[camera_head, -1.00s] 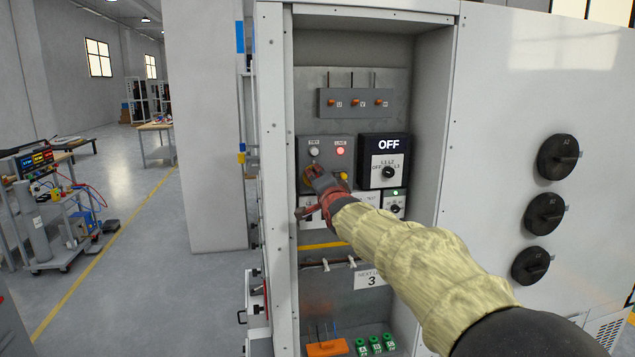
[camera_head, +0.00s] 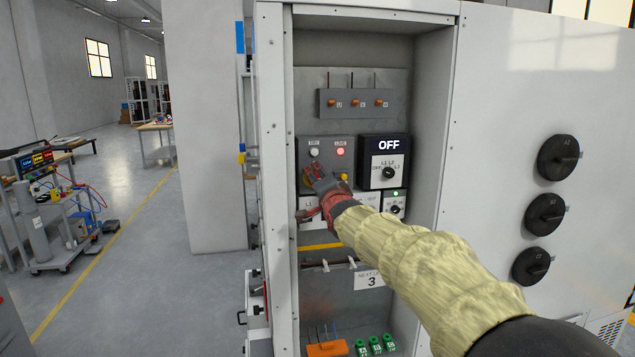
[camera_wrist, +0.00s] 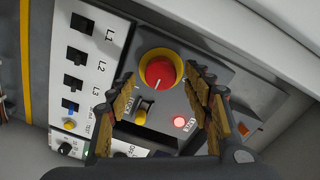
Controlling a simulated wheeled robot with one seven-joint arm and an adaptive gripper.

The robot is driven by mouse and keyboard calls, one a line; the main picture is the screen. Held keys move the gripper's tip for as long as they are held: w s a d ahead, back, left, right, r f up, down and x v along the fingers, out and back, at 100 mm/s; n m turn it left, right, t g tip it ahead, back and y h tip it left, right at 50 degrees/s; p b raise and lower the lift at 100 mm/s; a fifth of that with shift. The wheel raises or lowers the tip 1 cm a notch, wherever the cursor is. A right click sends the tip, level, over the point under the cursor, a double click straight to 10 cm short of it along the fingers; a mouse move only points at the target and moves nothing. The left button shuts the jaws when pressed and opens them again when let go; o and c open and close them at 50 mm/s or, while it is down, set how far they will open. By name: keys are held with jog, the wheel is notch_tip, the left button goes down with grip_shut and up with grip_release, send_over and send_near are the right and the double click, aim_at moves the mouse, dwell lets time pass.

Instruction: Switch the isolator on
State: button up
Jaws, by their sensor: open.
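The isolator is a red rotary knob (camera_wrist: 160,71) in a yellow ring, on a grey panel (camera_head: 328,144). A white mark shows on the knob's face. In the wrist view my gripper (camera_wrist: 165,92) is open, with one finger at each side of the knob's lower part; I cannot tell if either touches it. In the head view my gripper (camera_head: 314,176) is in front of the panel and hides most of the knob. A yellow lock knob (camera_wrist: 141,116) and a lit red lamp (camera_wrist: 180,122) labelled LIVE sit beside the isolator.
A black display (camera_head: 389,145) reads OFF, with a selector (camera_head: 389,172) below it. A row of switches (camera_wrist: 76,70) marked L1, L2, L3 lies beside the panel. The cabinet's side wall (camera_head: 428,120) bounds the recess on the right.

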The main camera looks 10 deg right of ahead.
jog(key=s, duration=1.1)
jog(key=shift+r, duration=0.2)
jog(key=s+r+p, duration=0.1)
jog(key=s+r, duration=0.3)
jog(key=s, duration=0.3)
jog(key=s+r+p, duration=0.1)
jog(key=s+r, duration=0.3)
jog(key=s, duration=0.4)
jog(key=shift+s+r, duration=0.2)
jog(key=shift+r, duration=0.15)
jog(key=s+b, duration=0.2)
jog(key=s, duration=1.3)
jog(key=shift+b, duration=0.4)
